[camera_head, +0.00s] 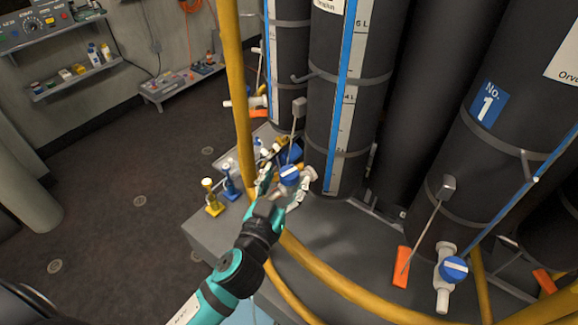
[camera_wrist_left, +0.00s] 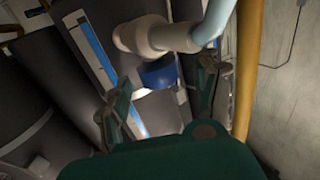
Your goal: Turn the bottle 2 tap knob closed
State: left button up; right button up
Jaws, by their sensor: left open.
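The blue tap knob (camera_head: 289,174) with a white bar sits on a pale tap at the foot of the middle dark bottle (camera_head: 325,100). My left gripper (camera_head: 284,180) is open, with one finger on each side of this knob. In the left wrist view the blue knob (camera_wrist_left: 158,73) hangs below the pale tap pipe (camera_wrist_left: 165,36), between the two spread green fingers (camera_wrist_left: 160,88). I cannot tell whether either finger touches it. No number shows on this bottle. My right gripper is out of view.
A bottle marked No. 1 (camera_head: 487,103) with its own blue knob (camera_head: 454,269) stands at right. Yellow rails (camera_head: 238,90) cross near my left arm. Small yellow (camera_head: 212,197) and blue (camera_head: 229,181) items stand on the grey plinth. Open floor lies left.

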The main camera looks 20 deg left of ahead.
pick_arm(q)
jog(key=shift+w+d, duration=0.1)
jog(key=shift+w, duration=1.1)
